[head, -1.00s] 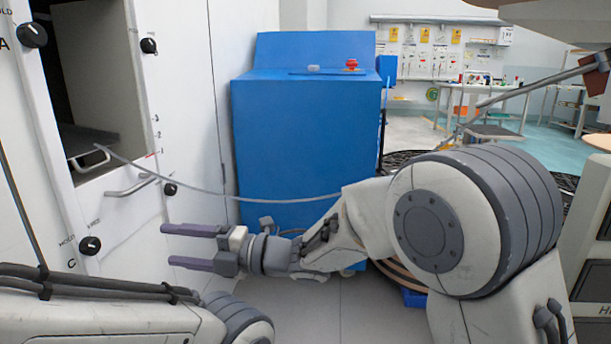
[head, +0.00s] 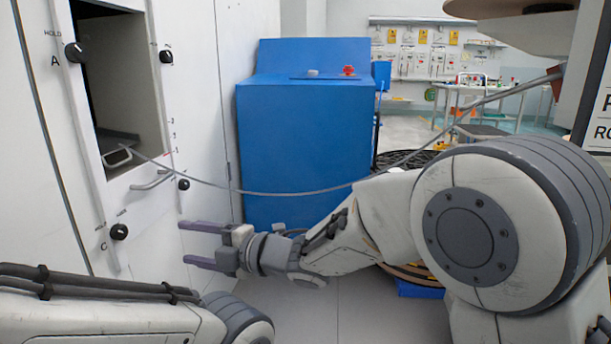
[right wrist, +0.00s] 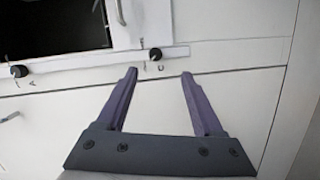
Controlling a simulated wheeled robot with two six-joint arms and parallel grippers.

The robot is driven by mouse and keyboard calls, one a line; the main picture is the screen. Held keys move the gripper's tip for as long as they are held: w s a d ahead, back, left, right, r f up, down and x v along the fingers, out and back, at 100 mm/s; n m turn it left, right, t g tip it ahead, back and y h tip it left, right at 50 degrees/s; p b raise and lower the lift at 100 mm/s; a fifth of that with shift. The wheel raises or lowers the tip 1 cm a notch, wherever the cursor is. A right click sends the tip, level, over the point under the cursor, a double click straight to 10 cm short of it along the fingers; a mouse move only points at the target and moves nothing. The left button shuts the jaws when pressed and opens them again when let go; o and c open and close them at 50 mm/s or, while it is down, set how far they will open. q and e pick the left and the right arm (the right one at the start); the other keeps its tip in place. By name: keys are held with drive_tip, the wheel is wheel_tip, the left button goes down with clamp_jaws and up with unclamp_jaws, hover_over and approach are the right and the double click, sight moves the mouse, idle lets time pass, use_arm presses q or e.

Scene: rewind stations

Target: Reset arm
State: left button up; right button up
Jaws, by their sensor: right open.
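My right gripper (head: 194,243) is open and empty in the head view, its two purple fingers pointing left toward the white cabinet front. In the right wrist view its fingers (right wrist: 153,98) stand apart with only the white panel behind them. My left arm enters at the lower left of the head view, but its gripper is out of frame. A grey strand (head: 262,193) hangs from a small loop at the cabinet opening (head: 130,90) and runs to the upper right, passing behind my right arm.
The white cabinet carries black knobs (head: 119,232) and a bar handle (head: 150,180). A blue machine (head: 305,140) with a red button (head: 348,71) stands behind the right arm. Grey floor (head: 310,315) is clear below the gripper. A workbench (head: 470,90) stands far back.

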drive_tip(key=s+d+m+t+h+p, duration=0.2)
drive_tip(key=s+d+m+h+p, duration=0.1)
drive_tip(key=d+m+h+p, duration=0.8)
drive_tip(key=s+d+m+g+h+p, duration=0.2)
drive_tip(key=s+d+m+g, duration=0.2)
drive_tip(key=s+d+m, duration=0.45)
drive_tip(key=s+d+m+g+h+p, duration=0.1)
drive_tip(key=s+d+m+g, duration=0.3)
drive_tip(key=s, duration=0.8)
wheel_tip(320, 180, up, 38)
drive_tip(key=s+d+p, duration=0.1)
drive_tip(key=p, duration=3.7)
drive_tip(key=shift+s+d+f+n, duration=0.15)
drive_tip(key=shift+s+f+n, duration=0.05)
drive_tip(key=shift+s+n, duration=0.2)
